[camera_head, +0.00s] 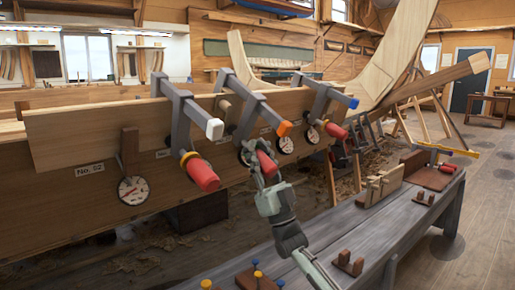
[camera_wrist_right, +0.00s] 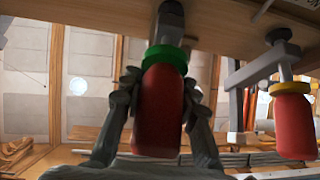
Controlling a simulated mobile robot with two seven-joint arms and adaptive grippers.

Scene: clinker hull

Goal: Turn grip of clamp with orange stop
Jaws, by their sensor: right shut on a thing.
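The clamp with the orange stop (camera_head: 284,128) is the middle one of three grey clamps on the plank. Its red grip (camera_head: 267,163) hangs below the bar, partly covered by my right gripper (camera_head: 259,160). In the right wrist view, my right gripper (camera_wrist_right: 160,90) has one finger on each side of a red grip (camera_wrist_right: 158,115) with a green collar (camera_wrist_right: 166,55). It is shut on this grip, which points down from the clamp. My left gripper is not in view.
The clamp with the white stop (camera_head: 214,128) is to the left, the one with the blue stop (camera_head: 353,103) to the right. Round dials (camera_head: 133,190) hang on the hull board. A workbench (camera_head: 395,225) with wooden blocks stands at the lower right.

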